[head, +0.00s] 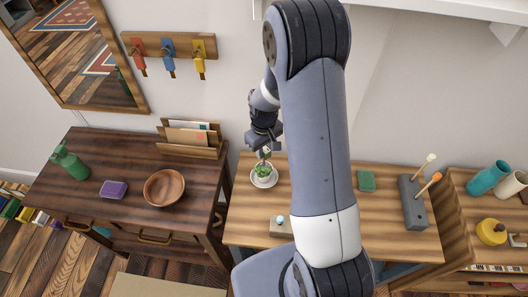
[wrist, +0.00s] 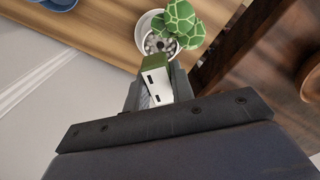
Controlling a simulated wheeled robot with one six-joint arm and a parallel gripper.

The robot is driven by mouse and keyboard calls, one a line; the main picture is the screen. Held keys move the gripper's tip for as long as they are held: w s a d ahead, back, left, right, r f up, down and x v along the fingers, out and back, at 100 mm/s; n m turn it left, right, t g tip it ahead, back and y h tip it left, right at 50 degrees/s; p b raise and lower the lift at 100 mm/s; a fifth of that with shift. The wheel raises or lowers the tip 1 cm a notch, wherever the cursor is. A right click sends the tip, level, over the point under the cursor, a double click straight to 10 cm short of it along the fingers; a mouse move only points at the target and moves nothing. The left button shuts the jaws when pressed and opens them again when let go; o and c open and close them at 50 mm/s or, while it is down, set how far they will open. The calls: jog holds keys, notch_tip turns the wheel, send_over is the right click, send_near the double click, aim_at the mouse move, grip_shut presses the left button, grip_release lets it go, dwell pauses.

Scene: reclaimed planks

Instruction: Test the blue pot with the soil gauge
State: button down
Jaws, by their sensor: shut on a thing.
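My gripper (wrist: 155,82) is shut on the soil gauge (wrist: 156,88), a small white body with dark slots and a green end. In the head view my gripper (head: 264,142) is above a small white pot (head: 264,182) holding a leafy green plant (wrist: 180,22). The white pot (wrist: 142,32) lies just beyond the gauge in the wrist view. I cannot tell whether the gauge's tip touches the soil. A blue round thing (wrist: 60,3), perhaps the blue pot or its saucer, is cut off at the top left of the wrist view. My arm hides that area in the head view.
A dark desk (head: 130,225) at left bears a wooden bowl (head: 164,188), purple sponge (head: 113,189), green bottle (head: 70,163) and letter rack (head: 190,140). Right of my arm are a green block (head: 366,181) and grey tool holder (head: 412,205). A light-blue knob (head: 280,220) sits in front.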

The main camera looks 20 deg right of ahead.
notch_tip(320, 180, up, 5)
jog(key=shift+f+p, duration=0.15)
jog(key=shift+p, duration=0.85)
jog(key=shift+r, duration=2.9)
